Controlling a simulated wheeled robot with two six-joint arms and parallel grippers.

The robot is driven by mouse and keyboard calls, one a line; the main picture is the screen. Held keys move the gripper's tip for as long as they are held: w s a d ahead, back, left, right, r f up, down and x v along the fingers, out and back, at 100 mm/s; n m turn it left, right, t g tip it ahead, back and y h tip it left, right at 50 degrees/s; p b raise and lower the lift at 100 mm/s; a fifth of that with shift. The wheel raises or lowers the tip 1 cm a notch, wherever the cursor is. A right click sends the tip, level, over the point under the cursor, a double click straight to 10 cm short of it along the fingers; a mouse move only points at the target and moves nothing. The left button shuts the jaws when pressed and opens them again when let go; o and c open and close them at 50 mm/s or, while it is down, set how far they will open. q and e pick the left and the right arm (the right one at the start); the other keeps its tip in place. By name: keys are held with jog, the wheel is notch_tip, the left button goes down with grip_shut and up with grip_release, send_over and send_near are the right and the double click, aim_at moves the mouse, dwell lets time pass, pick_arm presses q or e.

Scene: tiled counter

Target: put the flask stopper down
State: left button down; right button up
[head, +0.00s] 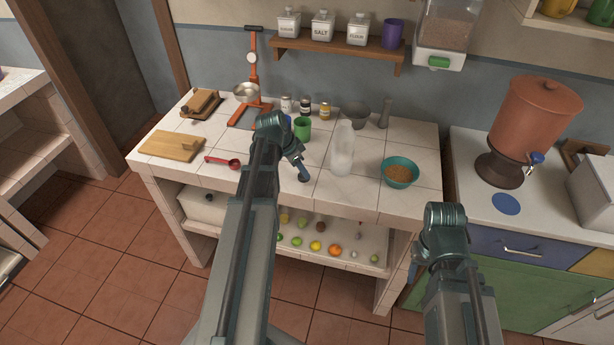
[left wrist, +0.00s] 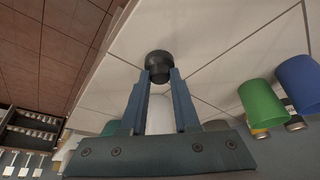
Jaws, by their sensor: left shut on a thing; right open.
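The stopper is a dark, short cylinder (left wrist: 159,66) held between the fingertips of my left gripper (left wrist: 160,78) in the left wrist view. In the head view my left gripper (head: 303,172) points down close to the counter's front part, left of the flask. The stopper's dark end (head: 304,180) just shows there; I cannot tell whether it touches the tiles. The flask (head: 342,150) is a whitish, translucent bottle standing upright on the tiled counter (head: 325,195).
A green mug (head: 302,128) stands behind my left gripper. A teal bowl of grain (head: 399,173) is right of the flask. A red measuring scoop (head: 222,162) and a wooden board (head: 173,145) lie to the left. Bare tiles surround the stopper.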

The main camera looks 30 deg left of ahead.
pick_arm(q)
jog(key=shift+f, duration=0.7)
jog(key=shift+d+r, duration=0.1)
jog(key=c, duration=1.1)
grip_release()
jog(key=shift+b, duration=0.3)
jog(key=o, duration=0.5)
jog(key=shift+c, duration=0.2)
pick_arm(e)
jog(key=shift+w+d+f, duration=0.2)
jog(key=shift+d+f, duration=0.2)
jog(key=shift+f, duration=0.3)
pick_arm(q)
jog(key=p+v, duration=1.1)
jog(key=v, duration=0.1)
jog(key=shift+p, duration=0.3)
pick_arm(e)
notch_tip(320, 180, up, 12)
jog(key=shift+f, duration=0.25)
